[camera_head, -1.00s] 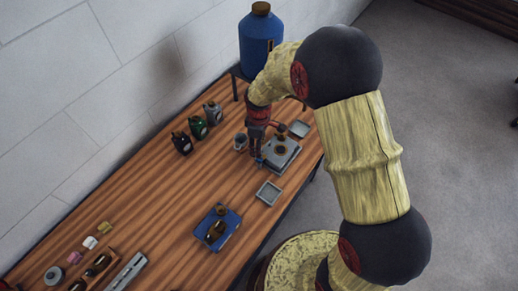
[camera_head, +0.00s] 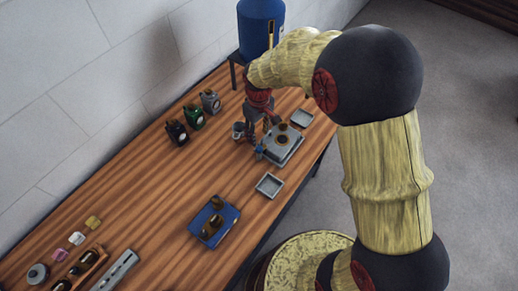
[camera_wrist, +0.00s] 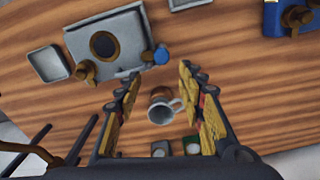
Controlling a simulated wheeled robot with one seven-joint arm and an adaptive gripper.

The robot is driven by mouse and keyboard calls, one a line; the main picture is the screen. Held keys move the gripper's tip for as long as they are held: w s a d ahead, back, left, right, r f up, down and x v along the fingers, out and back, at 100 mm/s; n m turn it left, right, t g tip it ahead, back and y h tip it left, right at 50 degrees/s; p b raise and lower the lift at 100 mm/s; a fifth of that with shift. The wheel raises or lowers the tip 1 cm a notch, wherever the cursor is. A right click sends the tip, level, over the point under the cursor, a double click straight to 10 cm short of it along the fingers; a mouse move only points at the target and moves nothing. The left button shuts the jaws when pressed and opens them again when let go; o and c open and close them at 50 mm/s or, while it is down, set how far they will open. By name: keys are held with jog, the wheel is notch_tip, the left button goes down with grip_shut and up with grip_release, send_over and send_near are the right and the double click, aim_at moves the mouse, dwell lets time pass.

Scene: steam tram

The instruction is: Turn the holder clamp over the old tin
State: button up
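A grey metal holder (camera_head: 285,151) with a dark, brass-rimmed round opening stands on the wooden table. It also shows in the wrist view (camera_wrist: 128,40). A blue knob (camera_wrist: 161,55) sits at its edge; I cannot tell whether it belongs to the clamp. A brass piece (camera_wrist: 85,72) stands at another edge. I cannot clearly pick out the old tin. My gripper (camera_wrist: 158,92) is open and empty, its fingers pointing down beside the holder. A small grey mug (camera_wrist: 160,110) shows below and between the fingers, apart from them.
Small grey trays (camera_head: 269,185) (camera_head: 302,118) lie on either side of the holder. A blue box (camera_head: 230,213) with brass parts is nearer. Several small canisters (camera_head: 194,117) stand along the wall, and a large blue tank (camera_head: 258,30) stands behind. The middle of the table is clear.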

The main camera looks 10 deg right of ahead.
aim_at(259, 148)
jog(key=shift+s+m, duration=0.25)
jog(key=shift+m, duration=0.45)
jog(key=shift+f, duration=0.25)
jog(key=shift+f+b, duration=0.45)
jog(key=shift+f, duration=3.15)
grip_shut()
